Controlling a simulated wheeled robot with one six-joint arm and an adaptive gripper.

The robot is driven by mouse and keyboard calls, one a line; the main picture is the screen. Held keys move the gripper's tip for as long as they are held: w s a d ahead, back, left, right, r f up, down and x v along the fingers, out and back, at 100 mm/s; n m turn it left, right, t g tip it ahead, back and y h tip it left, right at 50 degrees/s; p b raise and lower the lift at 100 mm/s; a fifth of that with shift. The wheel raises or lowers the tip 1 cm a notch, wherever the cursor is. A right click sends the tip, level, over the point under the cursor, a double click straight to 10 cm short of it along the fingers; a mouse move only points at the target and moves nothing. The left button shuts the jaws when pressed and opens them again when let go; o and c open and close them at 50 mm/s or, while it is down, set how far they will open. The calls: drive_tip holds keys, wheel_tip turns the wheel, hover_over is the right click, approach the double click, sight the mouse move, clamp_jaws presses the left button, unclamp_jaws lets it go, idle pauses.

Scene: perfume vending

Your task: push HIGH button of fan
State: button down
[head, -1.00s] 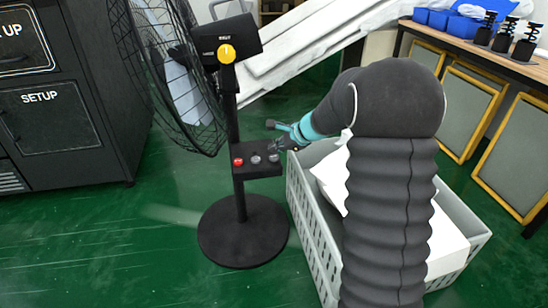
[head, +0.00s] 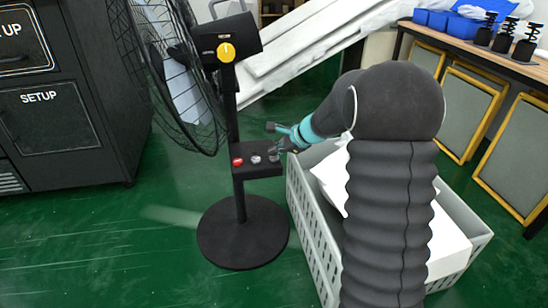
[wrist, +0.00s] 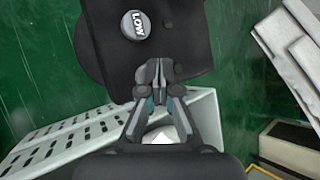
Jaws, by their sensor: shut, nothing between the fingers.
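The black pedestal fan's button box (head: 262,171) carries a red button (head: 237,161) at the left and a grey button (head: 256,159) in the middle. The place at its right end is covered by my gripper (head: 275,154). In the wrist view, a grey button marked LOW (wrist: 135,26) shows on the black box (wrist: 175,25). My gripper (wrist: 158,68) is shut and empty, its fingertips over the box's near part. No HIGH label is readable; that button seems hidden behind the fingertips. I cannot tell whether the fingertips touch it.
The fan's wire cage (head: 178,80) and yellow knob (head: 226,52) stand left of and above the box. A grey crate (head: 312,222) with white items is right of the fan's round base (head: 243,235). A dark cabinet (head: 65,110) stands at the left.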

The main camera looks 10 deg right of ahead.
drive_tip(key=shift+f, duration=0.25)
drive_tip(key=shift+r, duration=0.1)
idle(0.5)
drive_tip(key=shift+r+p, duration=0.45)
drive_tip(key=shift+r, duration=0.35)
drive_tip(key=shift+r, duration=0.1)
drive_tip(key=shift+r+p, duration=2)
drive_tip(key=shift+r, duration=0.45)
